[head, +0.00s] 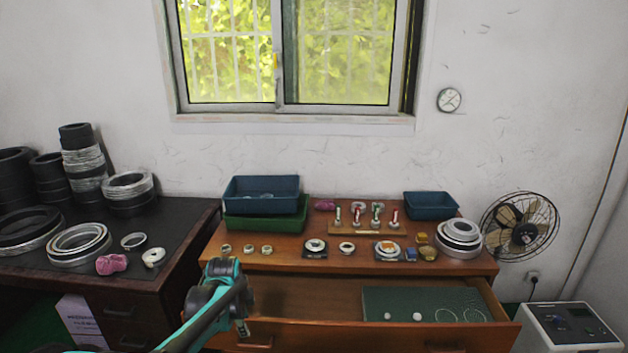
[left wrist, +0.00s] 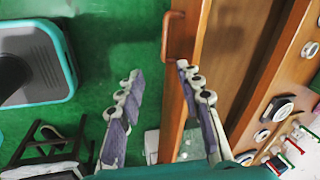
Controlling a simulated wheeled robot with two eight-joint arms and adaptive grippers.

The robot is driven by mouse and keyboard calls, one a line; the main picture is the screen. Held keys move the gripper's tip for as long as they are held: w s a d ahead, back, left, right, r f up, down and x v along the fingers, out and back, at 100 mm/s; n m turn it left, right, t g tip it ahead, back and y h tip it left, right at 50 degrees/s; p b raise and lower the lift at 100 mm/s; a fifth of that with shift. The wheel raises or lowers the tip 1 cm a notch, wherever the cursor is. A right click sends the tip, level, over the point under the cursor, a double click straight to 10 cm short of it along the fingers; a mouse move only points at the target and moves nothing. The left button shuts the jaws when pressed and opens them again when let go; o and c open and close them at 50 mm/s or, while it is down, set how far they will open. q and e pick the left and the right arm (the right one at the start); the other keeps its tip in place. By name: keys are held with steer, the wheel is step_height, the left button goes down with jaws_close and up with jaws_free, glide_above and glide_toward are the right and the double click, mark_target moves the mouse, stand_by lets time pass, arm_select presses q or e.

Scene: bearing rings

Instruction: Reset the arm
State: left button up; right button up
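My left arm (head: 208,298) comes in from the lower left in the head view and stands in front of the open drawer's left part. My left gripper (left wrist: 158,78) shows in the left wrist view with its two fingers apart and nothing between them. It is over the green floor, beside the drawer front (left wrist: 186,50) and its handle (left wrist: 172,38). My right gripper is in neither view.
The drawer (head: 300,292) stands open under the wooden table (head: 220,245), with a green mat (head: 400,300) holding rings. Bearing parts and bins (head: 431,206) are on top. A dark table (head: 85,215) stands left, a fan (head: 520,228) right.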

arm_select(q)
steer(key=s+d+r+n+t, duration=0.1)
steer(key=s+r+n, duration=0.3)
steer(key=s, duration=0.4)
steer(key=s+d+r+n+t, duration=0.1)
steer(key=s+r+n, duration=0.35)
steer(key=s, duration=0.25)
steer(key=s+f+n+t, duration=0.1)
steer(key=s+n+t, duration=0.1)
steer(key=s+n, duration=0.4)
steer(key=shift+s+d+f+n, duration=0.35)
steer(key=shift+s+d+f, duration=0.1)
steer(key=shift+s, duration=2.35)
